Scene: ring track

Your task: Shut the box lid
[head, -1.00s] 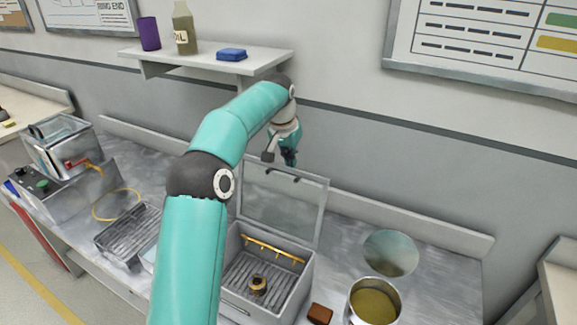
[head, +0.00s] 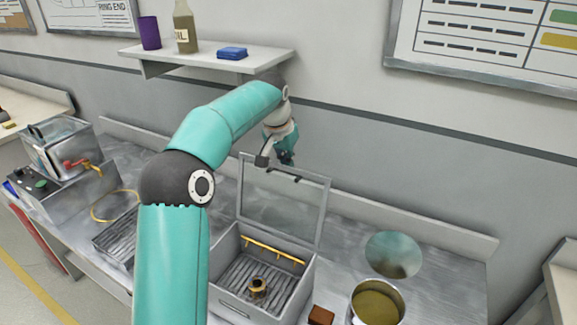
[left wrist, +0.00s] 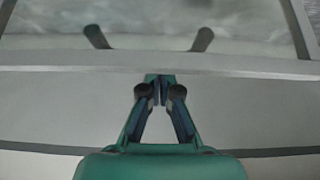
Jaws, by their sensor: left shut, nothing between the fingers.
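The grey box (head: 222,297) stands on the bench with its framed, see-through lid (head: 325,215) raised upright at its back side. Inside the box are a gold rail (head: 273,250) and a brass ring-like part (head: 258,288). My left gripper (head: 287,158) is shut and empty, at the top edge of the lid, on the wall side. In the left wrist view my left gripper (left wrist: 159,78) points at the lid's frame bar (left wrist: 240,65); I cannot tell whether it touches. My right gripper is not in view.
A brown block (head: 320,315) and an open tin (head: 376,304) stand right of the box, with a round disc (head: 393,254) behind them. A slatted tray (head: 112,240) lies left. A wall shelf (head: 205,58) hangs above the bench.

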